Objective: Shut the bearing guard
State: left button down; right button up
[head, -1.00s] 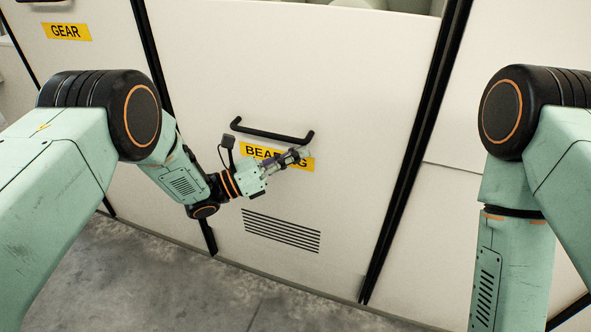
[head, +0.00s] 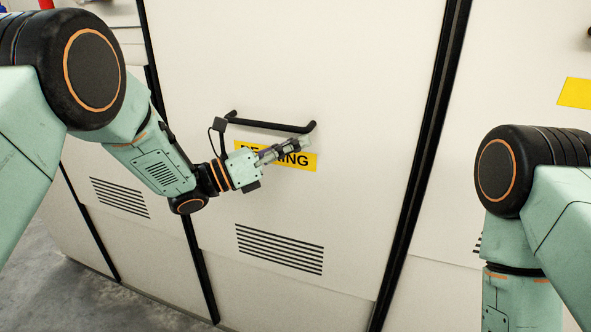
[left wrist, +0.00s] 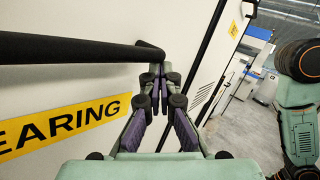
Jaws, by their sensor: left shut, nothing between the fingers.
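The bearing guard (head: 350,60) is a white panel with a black bar handle (head: 270,125), a yellow BEARING label (head: 305,160) and a slotted vent (head: 280,248). Its top edge is out of frame. A seam runs below the vent, with a white lower panel (head: 290,300) under it. My left gripper (head: 306,143) is shut and empty, in front of the label and just under the handle's right end. In the left wrist view its fingertips (left wrist: 157,72) meet close to the handle's end (left wrist: 150,52); I cannot tell whether they touch. My right gripper is out of view.
Black strips (head: 425,150) flank the guard. Neighbouring white panels stand left (head: 125,240) and right (head: 515,60), the right one with a yellow label (head: 575,92). Grey floor (head: 70,295) shows at lower left. My right arm hangs at the right.

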aim_at(294, 20)
pick_arm(q)
jog(key=shift+a+r+p, duration=0.1)
jog(key=shift+r+p, duration=1.1)
jog(key=shift+r, duration=9.65)
